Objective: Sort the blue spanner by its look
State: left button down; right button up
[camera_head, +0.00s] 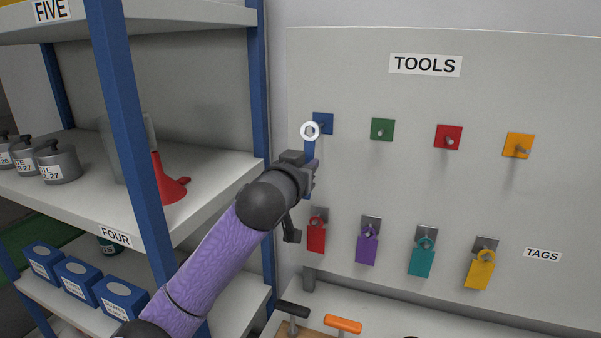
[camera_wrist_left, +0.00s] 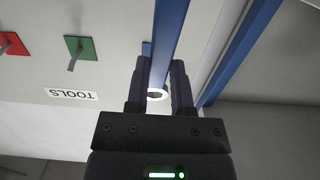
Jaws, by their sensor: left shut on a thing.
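The blue spanner (camera_head: 310,149) is upright, with a white ring at its top end and a blue shank below. My left gripper (camera_head: 311,170) is shut on the shank below the ring. In the left wrist view, the spanner (camera_wrist_left: 170,38) runs between the two fingers (camera_wrist_left: 157,82), and the white ring shows low between them. A blue square plate with a peg (camera_head: 323,123) is on the TOOLS board (camera_head: 350,75), just right of the ring in the head view. The ring overlaps the plate's left edge; I cannot tell the gap in depth. My right gripper is out of view.
Green (camera_head: 382,129), red (camera_head: 448,137) and orange (camera_head: 518,146) plates with empty pegs continue rightward. Several coloured tags, including a red one (camera_head: 316,238), hang below. A blue-posted shelf (camera_head: 218,165) stands close on the left. An orange-handled thing (camera_head: 343,324) is at the bottom.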

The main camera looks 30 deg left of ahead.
pick_arm(q)
jog(key=shift+b+x, duration=0.3)
jog(key=shift+x, duration=0.85)
jog(key=x, duration=0.2)
jog(key=shift+w+f, duration=0.25)
jog(key=shift+f, duration=0.05)
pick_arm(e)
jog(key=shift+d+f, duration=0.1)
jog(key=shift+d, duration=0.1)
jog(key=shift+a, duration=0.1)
pick_arm(q)
jog(key=shift+c, duration=2)
grip_release()
jog(key=shift+s, duration=0.1)
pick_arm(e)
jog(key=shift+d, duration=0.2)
